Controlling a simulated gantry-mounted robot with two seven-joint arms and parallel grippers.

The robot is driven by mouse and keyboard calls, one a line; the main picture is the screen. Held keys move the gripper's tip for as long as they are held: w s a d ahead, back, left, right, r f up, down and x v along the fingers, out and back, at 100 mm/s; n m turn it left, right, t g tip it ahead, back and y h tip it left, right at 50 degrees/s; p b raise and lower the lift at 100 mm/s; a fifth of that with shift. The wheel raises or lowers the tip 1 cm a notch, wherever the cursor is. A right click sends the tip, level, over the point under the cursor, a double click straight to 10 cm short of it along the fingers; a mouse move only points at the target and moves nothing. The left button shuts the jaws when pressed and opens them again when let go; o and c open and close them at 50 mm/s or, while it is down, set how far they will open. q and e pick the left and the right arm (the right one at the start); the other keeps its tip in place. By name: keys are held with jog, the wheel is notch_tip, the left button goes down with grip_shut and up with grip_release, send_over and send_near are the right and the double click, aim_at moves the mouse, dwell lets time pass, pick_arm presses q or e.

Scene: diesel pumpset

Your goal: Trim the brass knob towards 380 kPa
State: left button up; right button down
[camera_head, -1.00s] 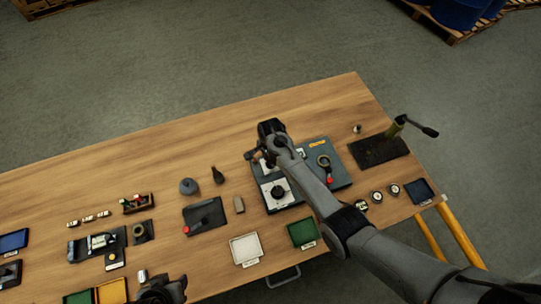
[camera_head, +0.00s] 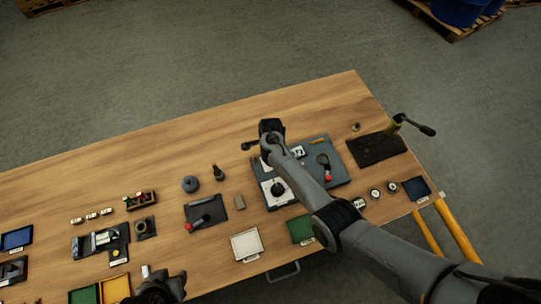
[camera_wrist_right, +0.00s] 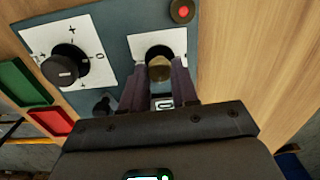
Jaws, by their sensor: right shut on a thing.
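The brass knob (camera_wrist_right: 160,68) sits before a white plate on the blue-grey panel (camera_wrist_right: 118,45), in the right wrist view. My right gripper (camera_wrist_right: 160,80) is shut on it, with one dark finger on each side. The knob's markings and its pressure reading cannot be made out. In the head view the panel (camera_head: 335,177) lies under my right arm, which hides the knob and the fingertips. My left gripper (camera_head: 160,289) is at the bottom edge of the head view, dark and partly cut off; its jaws cannot be made out.
A black knob (camera_wrist_right: 60,69) on a white dial plate is beside the held knob. A red button (camera_wrist_right: 182,11) is at the panel's edge. Green (camera_head: 300,229) and white (camera_head: 246,244) trays lie in front. A hand-lever pump (camera_head: 398,126) stands to the right. The table's back left is clear.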

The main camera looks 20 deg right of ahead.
jog(key=c, duration=0.9)
grip_release()
jog(key=shift+o, duration=0.2)
notch_tip(320, 180, up, 11)
jog(key=p, duration=0.1)
jog(key=shift+p, duration=0.35)
jog(key=shift+f, duration=0.1)
